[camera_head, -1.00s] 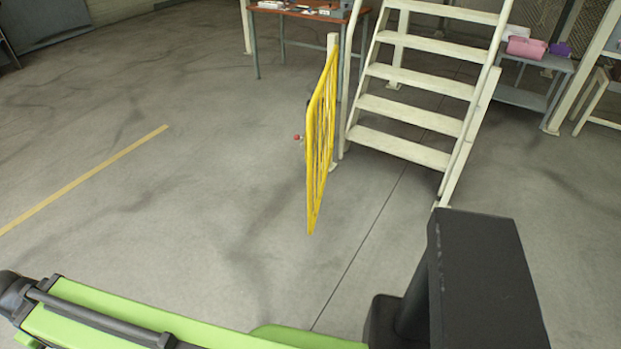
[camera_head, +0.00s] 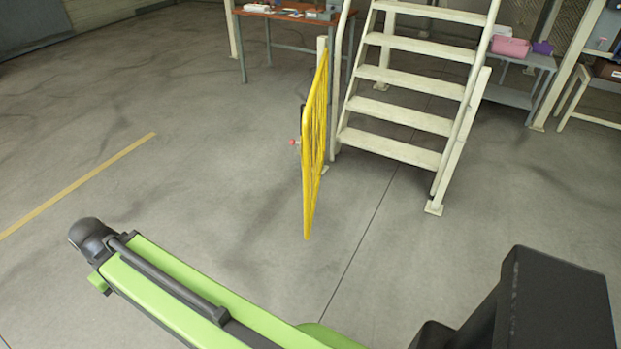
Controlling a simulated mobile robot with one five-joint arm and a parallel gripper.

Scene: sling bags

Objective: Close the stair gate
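The yellow stair gate (camera_head: 315,140) stands open at the left foot of the white stairs (camera_head: 410,85). It is seen nearly edge-on and swings out toward me from a white post (camera_head: 322,48). The foot of the stairs is unblocked. A small red part (camera_head: 294,141) shows on the gate's left side; what it is I cannot tell. My green arm lies across the bottom of the view, well short of the gate and not touching it. My gripper's fingers cannot be seen.
A brown-topped table (camera_head: 290,14) with small items stands behind the gate. A grey bench (camera_head: 512,95) with a pink bag (camera_head: 510,47) and a purple one stands right of the stairs. A yellow floor line (camera_head: 80,185) runs at left. The floor around the gate is clear.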

